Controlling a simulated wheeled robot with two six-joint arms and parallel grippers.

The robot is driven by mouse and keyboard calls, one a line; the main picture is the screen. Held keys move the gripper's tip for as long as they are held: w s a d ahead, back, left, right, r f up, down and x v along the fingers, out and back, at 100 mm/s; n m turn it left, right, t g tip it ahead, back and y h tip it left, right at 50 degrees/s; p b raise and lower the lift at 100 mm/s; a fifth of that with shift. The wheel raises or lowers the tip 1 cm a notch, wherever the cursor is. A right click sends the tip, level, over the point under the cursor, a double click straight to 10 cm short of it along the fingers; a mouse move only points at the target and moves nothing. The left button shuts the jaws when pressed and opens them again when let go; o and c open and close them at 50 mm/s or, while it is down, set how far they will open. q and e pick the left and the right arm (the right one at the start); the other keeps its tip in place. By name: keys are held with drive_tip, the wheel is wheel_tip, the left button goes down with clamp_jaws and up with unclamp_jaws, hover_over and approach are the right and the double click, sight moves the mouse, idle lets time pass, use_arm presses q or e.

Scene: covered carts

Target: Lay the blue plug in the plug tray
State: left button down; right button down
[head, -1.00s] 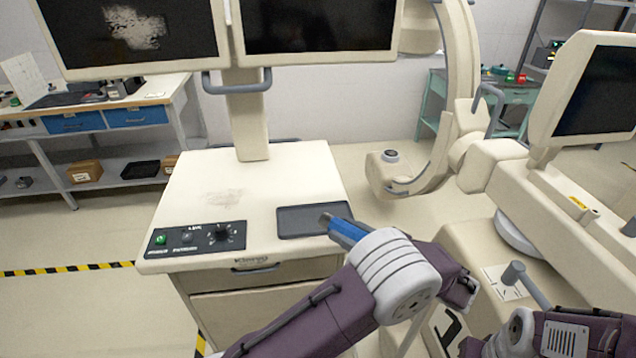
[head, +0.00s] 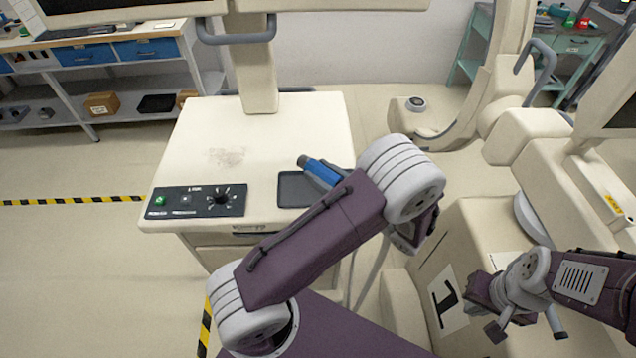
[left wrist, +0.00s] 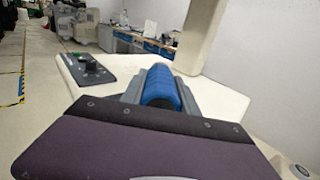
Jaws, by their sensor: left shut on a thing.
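The blue plug (head: 322,173) has a dark end and is held tilted over the far right part of the plug tray (head: 290,191), a shallow dark tray set in the cart top. Its height above the tray is hard to tell. My left gripper is shut on the plug; in the left wrist view its grey fingers (left wrist: 158,88) flank the plug (left wrist: 161,84). In the head view its fingers are mostly hidden behind my arm, which also covers the tray's near right part. My right gripper (head: 526,328) is at the lower right, its fingers apart and empty.
The cream cart top (head: 262,130) is clear around the tray. A control panel (head: 196,201) with a green button and black knob lies left of it. A post (head: 256,70) rises behind. Another cream machine (head: 480,240) stands at the right.

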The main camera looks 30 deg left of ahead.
sight(316, 198)
use_arm(q)
drive_tip(key=shift+s+a+f, duration=0.15)
drive_tip(key=shift+s+a, duration=0.2)
drive_tip(key=shift+a, duration=0.05)
drive_tip(key=shift+s, duration=0.2)
drive_tip(key=shift+s+f, duration=0.1)
drive_tip(key=shift+f, duration=0.25)
drive_tip(key=f, duration=0.3)
drive_tip(key=shift+w+f, duration=0.25)
drive_tip(key=shift+w, duration=0.05)
drive_tip(key=shift+s, duration=0.1)
use_arm(e)
drive_tip(key=shift+s, duration=0.2)
drive_tip(key=shift+s, duration=0.1)
use_arm(q)
drive_tip(key=shift+f+b, duration=0.35)
drive_tip(key=shift+f, duration=0.05)
drive_tip(key=shift+s+f, duration=0.1)
drive_tip(key=shift+f, duration=0.05)
use_arm(e)
drive_tip(key=shift+f, duration=0.3)
use_arm(q)
drive_tip(key=c, duration=0.9)
unclamp_jaws()
drive_tip(key=shift+f, duration=0.15)
